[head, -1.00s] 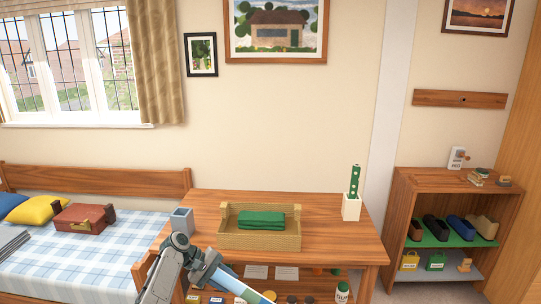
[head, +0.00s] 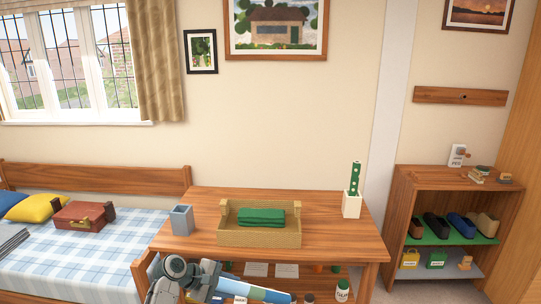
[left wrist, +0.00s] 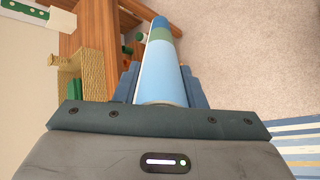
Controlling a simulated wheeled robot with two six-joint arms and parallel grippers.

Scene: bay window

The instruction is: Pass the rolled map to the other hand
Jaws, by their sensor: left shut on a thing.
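The rolled map is a light blue tube (head: 262,293) low in the head view, in front of the table. In the left wrist view the map (left wrist: 162,70) points away from the camera, with a green band and a darker blue far end. My left gripper (head: 226,284) is shut on the map near one end. In the left wrist view its two blue fingers (left wrist: 162,88) lie on either side of the tube. The rest of the map sticks out to the right in the head view. My right gripper is in neither view.
The wooden table (head: 340,238) carries a woven basket (head: 260,238) with green cloth, a grey-blue cup (head: 181,220) and a white holder (head: 351,205). Jars stand on its lower shelf. A bed (head: 110,245) is left, a shelf unit (head: 402,225) right.

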